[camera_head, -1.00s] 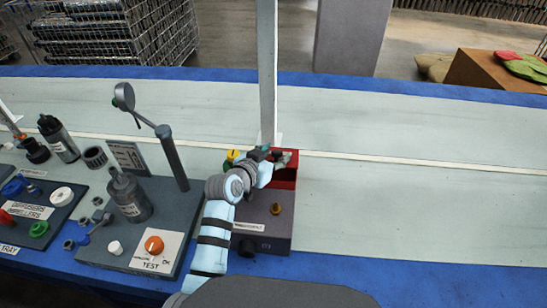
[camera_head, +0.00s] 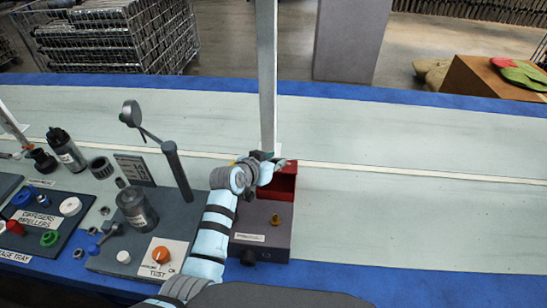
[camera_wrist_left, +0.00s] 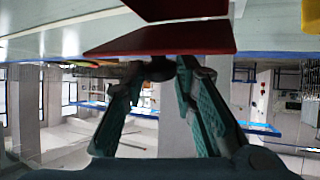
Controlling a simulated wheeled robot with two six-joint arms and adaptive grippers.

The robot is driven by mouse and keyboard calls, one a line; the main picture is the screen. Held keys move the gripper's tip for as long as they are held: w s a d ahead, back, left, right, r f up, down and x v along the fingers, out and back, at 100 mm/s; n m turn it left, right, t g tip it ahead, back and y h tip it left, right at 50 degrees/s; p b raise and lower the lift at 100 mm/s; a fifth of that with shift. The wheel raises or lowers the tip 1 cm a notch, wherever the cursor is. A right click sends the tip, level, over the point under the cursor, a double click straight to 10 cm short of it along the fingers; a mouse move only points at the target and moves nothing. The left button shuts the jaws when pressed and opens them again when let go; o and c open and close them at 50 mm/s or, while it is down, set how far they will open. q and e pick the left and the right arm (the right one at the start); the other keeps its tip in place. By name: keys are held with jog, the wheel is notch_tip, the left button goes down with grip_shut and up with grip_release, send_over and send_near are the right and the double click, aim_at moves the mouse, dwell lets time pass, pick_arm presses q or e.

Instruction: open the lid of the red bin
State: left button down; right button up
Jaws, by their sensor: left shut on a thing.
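The red bin (camera_head: 285,187) stands at the middle of the bench, behind a dark grey box. In the wrist view, a flat red panel, which looks like the lid (camera_wrist_left: 160,41), lies just beyond my fingertips, with another red part of the bin (camera_wrist_left: 175,9) above it in the picture. My left gripper (camera_head: 268,163) is at the bin's upper left side. In the wrist view, its teal-padded fingers (camera_wrist_left: 163,70) are shut on a dark knob at the lid's edge. My arm hides the bin's left part. How far the lid is tilted is hard to tell.
The test stand (camera_head: 178,170) and a parts tray (camera_head: 45,225) are to the left. The bench right of the bin is clear.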

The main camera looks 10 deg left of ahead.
pick_arm(q)
jog(key=shift+w+r+g+p, duration=0.75)
jog(key=shift+r+p, duration=0.3)
jog(key=shift+p, duration=0.15)
jog(key=shift+w+r+g, duration=0.1)
jog(key=shift+w+g, duration=0.25)
pick_arm(e)
notch_tip(320, 180, up, 4)
pick_arm(q)
jog(key=shift+w+n+g, duration=0.3)
jog(key=shift+w, duration=0.05)
jog(key=b, duration=0.1)
jog(key=w+g+b, duration=0.1)
jog(key=shift+w+r+g+b, duration=0.2)
jog(key=shift+r+g+b, duration=0.1)
jog(key=shift+b, duration=0.1)
jog(key=shift+w+r+g+y+b, duration=0.25)
jog(key=shift+w+g+y+b, duration=0.05)
jog(key=shift+b, duration=0.4)
pick_arm(e)
jog(key=shift+s+d+f, duration=0.1)
jog(key=shift+d+f, duration=0.1)
jog(key=shift+f, duration=0.9)
jog(key=shift+d+f, duration=0.2)
jog(key=shift+f, duration=0.9)
pick_arm(q)
jog(key=c, duration=1.3)
grip_release()
